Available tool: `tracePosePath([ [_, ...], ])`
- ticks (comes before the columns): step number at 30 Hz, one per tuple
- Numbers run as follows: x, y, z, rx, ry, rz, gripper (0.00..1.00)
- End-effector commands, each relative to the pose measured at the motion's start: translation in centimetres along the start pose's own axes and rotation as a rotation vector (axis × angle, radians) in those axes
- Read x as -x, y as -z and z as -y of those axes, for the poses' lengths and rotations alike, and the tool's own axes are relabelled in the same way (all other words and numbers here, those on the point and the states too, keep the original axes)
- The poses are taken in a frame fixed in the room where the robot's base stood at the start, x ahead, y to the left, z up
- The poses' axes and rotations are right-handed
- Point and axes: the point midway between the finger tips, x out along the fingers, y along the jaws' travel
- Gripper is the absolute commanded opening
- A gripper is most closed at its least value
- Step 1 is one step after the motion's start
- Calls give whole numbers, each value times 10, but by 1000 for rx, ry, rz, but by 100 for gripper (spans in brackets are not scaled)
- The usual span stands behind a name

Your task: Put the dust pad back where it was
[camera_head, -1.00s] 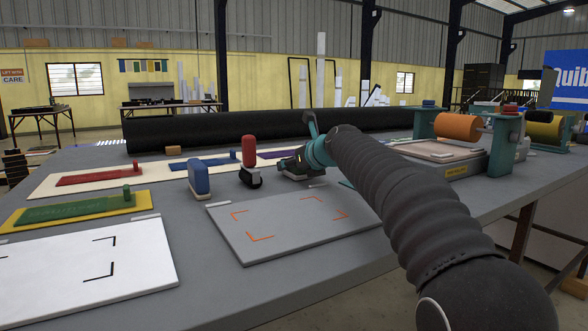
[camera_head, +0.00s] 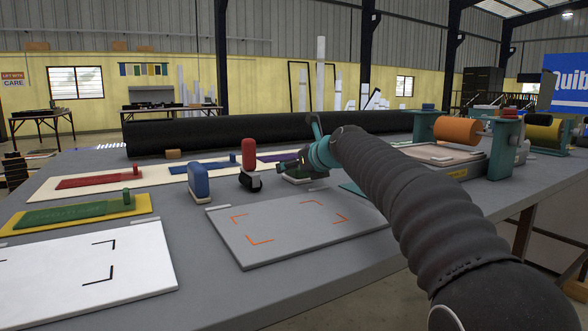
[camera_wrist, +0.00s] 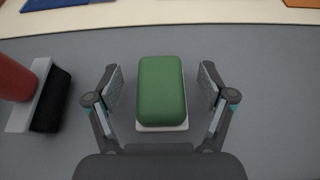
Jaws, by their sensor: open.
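In the wrist view a green block-shaped pad (camera_wrist: 161,92) with a white base sits upright on the grey table. My gripper (camera_wrist: 161,84) is open, with one finger on each side of the pad and a gap on both sides. In the head view my gripper (camera_head: 303,168) is low over the table behind the grey board, partly hiding the green pad. A blue pad (camera_head: 199,180) with a white base stands further left. I cannot tell by looks alone which pad is the dust pad.
A red-handled brush (camera_head: 249,154) stands left of my gripper; it also shows in the wrist view (camera_wrist: 50,100). A grey board (camera_head: 290,232) with orange corner marks lies in front. A white board (camera_head: 80,270) with black marks is front left. An orange roller (camera_head: 459,131) stands right.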

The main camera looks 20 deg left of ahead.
Motion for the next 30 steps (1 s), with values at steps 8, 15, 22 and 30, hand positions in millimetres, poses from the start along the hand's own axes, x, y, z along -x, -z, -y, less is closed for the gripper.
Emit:
tracePosePath([
  [8, 53, 0, 0, 0, 2, 3, 81],
  [15, 90, 0, 1, 0, 2, 1, 81],
  [22, 104, 0, 0, 0, 0, 0, 81],
  [30, 104, 0, 0, 0, 0, 0, 81],
])
